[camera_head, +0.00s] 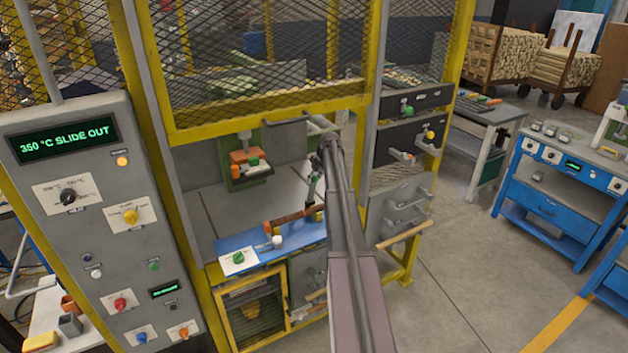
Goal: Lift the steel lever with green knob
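A green knob (407,111) shows on the upper dark panel right of the yellow cage. It is small, and I cannot make out a steel lever under it. A second green knob or button (239,257) sits on a white plate at the left of the blue ledge, so I cannot tell for sure which one belongs to the lever. My arm reaches up through the middle of the view. My gripper (314,192) hangs at its far end, above the blue ledge and apart from both green knobs. Its fingers are too small and dark to read.
A brown wooden bar (292,219) lies by the blue ledge (275,243), below my gripper. The yellow mesh guard (260,60) stands above the opening. A yellow knob (430,135) is on the right panel. A control panel (75,190) fills the left.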

